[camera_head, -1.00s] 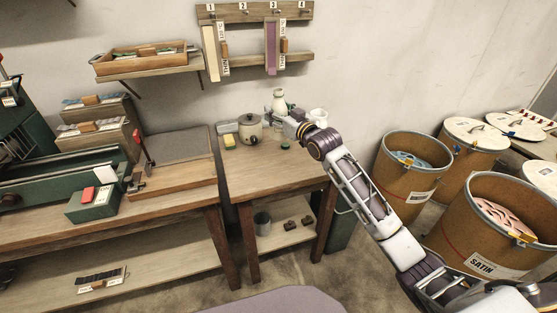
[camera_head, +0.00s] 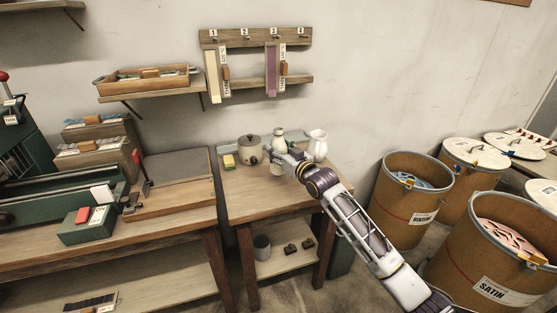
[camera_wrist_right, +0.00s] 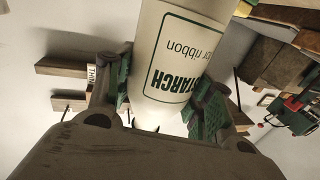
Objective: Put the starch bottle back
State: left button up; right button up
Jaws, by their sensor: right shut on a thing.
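My left gripper is not in view.
On the small table (camera_head: 245,205), the lidded pot (camera_head: 250,150) is left of the bottle and the white jug (camera_head: 317,146) right of it. A yellow sponge (camera_head: 229,161) lies at the left edge. The table's front left is clear. Fibre drums (camera_head: 410,195) stand at the right.

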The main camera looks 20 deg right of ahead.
notch_tip(320, 180, down, 2)
jog(key=shift+f+b, duration=0.15)
jog(key=shift+b, duration=0.2)
jog(key=shift+f, duration=0.6)
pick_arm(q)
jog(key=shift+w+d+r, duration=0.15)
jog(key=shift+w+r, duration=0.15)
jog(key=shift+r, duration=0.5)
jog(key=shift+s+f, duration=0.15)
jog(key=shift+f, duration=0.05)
pick_arm(e)
jog(key=shift+f, duration=0.2)
jog(key=o, duration=1.2)
jog(key=shift+o, duration=0.2)
jog(key=shift+r, duration=0.1)
